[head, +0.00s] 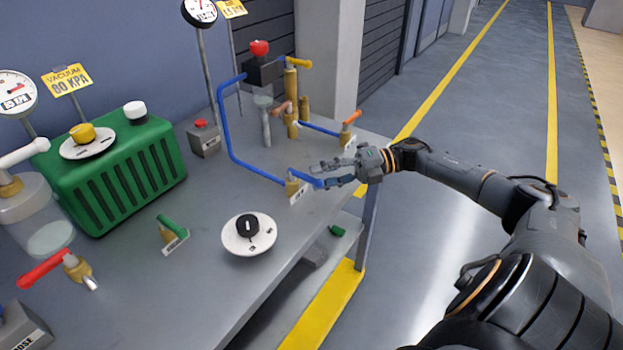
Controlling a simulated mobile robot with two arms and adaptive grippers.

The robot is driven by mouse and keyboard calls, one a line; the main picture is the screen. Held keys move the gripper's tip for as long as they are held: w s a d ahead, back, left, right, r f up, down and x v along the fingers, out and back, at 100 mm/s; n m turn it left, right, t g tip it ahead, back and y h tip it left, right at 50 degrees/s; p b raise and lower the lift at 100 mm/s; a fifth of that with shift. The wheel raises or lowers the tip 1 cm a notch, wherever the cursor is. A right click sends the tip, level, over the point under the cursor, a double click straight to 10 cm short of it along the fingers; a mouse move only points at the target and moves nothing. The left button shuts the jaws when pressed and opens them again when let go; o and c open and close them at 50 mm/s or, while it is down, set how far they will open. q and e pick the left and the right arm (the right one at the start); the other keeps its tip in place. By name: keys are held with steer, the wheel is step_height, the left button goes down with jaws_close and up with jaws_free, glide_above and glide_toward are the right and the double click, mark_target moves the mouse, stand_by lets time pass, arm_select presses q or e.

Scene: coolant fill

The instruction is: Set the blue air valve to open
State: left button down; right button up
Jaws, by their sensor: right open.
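The blue air valve (293,186) stands near the table's right edge, with a brass body and a small label at its foot. Its blue handle (306,179) points right, toward my right gripper. A blue pipe (228,135) runs down to the table behind the valve. My right gripper (324,174) is open, with its fingertips right at the end of the blue handle. I cannot tell whether they touch it. My left gripper is not in view.
A black dial on a white plate (249,235), a small green-handled valve (173,232) and a red-handled valve (70,266) stand nearer on the grey table. Orange-handled valves (350,120) stand behind the gripper. A green ribbed box (118,175) is at left. The floor at right is clear.

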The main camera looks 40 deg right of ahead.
steer(key=v, duration=0.9)
stand_by(0.3)
